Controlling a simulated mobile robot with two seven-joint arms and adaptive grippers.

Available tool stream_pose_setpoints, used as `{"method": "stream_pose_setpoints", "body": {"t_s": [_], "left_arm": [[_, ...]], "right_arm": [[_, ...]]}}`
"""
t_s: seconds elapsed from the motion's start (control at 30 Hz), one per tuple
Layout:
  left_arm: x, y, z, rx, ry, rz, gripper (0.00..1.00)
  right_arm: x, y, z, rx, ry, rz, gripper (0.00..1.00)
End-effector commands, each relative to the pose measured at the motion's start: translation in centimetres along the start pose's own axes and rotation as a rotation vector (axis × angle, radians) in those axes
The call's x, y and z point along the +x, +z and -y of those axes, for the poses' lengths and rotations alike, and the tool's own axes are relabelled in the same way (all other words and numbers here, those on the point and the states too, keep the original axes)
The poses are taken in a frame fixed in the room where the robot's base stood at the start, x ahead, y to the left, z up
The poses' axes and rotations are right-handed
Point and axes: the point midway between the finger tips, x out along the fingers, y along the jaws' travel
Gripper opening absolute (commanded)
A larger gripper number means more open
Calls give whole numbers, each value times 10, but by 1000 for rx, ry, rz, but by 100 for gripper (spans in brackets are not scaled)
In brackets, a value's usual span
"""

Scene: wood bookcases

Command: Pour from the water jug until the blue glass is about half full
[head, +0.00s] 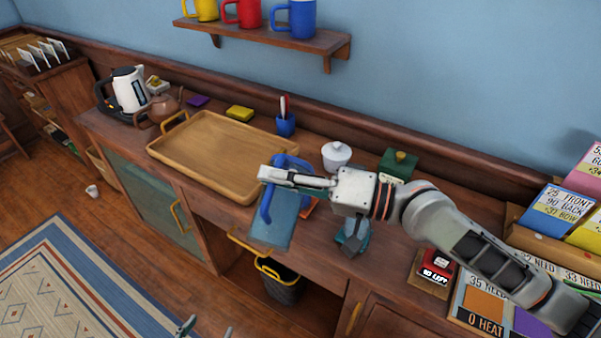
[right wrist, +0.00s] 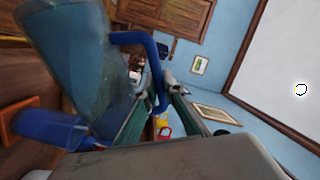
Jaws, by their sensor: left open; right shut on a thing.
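The water jug (head: 272,232), translucent blue with a solid blue handle, is held above the counter's front edge. My right gripper (head: 268,177) is shut on its handle (right wrist: 157,70). The jug also fills the upper left of the right wrist view (right wrist: 72,60) and appears tilted. The blue glass (right wrist: 45,127) stands on an orange coaster (right wrist: 12,122), with its mouth close to one end of the jug. In the head view my gripper and the jug largely hide the glass. I cannot tell its water level or whether water flows. My left gripper (head: 207,331) is open, low at the bottom edge.
A wooden tray (head: 215,150) lies left of the jug on the counter (head: 395,240). A white lidded bowl (head: 336,155) and a green box (head: 398,165) stand behind. A red box (head: 436,268) and cards are to the right. A bin (head: 282,285) stands below.

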Motion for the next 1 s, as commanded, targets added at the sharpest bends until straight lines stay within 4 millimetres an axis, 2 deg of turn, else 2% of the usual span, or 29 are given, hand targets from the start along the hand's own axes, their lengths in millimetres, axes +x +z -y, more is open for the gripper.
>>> {"method": "stream_pose_setpoints", "body": {"t_s": [1.0], "left_arm": [[-2, -3, 0, 0, 0, 0, 59]], "right_arm": [[0, -6, 4, 31, -4, -2, 0]]}}
